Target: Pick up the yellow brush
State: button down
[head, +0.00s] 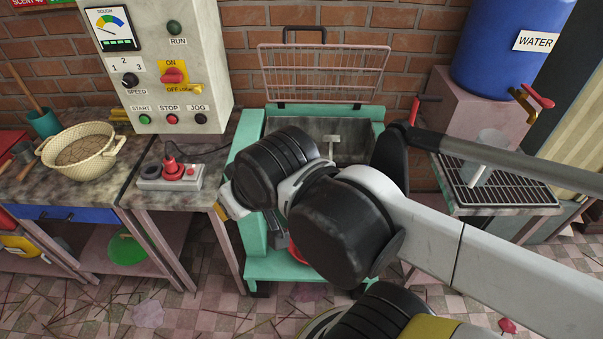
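I cannot make out the yellow brush for certain. A small yellow object (119,115) shows at the left edge of the control box, mostly hidden; I cannot tell what it is. A pale, partly yellowish piece (230,204) shows at the left of my arm's dark joint, above the right edge of the left table; I cannot tell whether it is part of my arm or a separate thing. My arm reaches in from the right across the green machine (252,128). My gripper's fingers cannot be seen.
A control box (160,60) stands above the left table, with a red plug on a socket block (152,183) below it. A cream basket (108,162) sits farther left. A blue water barrel (500,45) and a drain grate (510,190) are at right. Sticks litter the floor.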

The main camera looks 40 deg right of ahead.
aim_at(119, 117)
jog(key=i+j+z, duration=0.3)
jog(key=i+j, duration=0.25)
jog(key=i+j+z, duration=0.1)
jog(key=i+j, duration=0.2)
jog(key=i+j+z, duration=0.15)
jog(key=j, duration=0.3)
jog(key=i+j+z, duration=0.15)
jog(key=i+j, duration=0.15)
jog(key=i+j+z, duration=0.15)
jog(key=j, duration=0.35)
jog(key=i+j+z, duration=0.15)
jog(key=j, duration=0.25)
jog(key=i+j+z, duration=0.1)
jog(key=i+j, duration=0.15)
jog(key=j, duration=0.2)
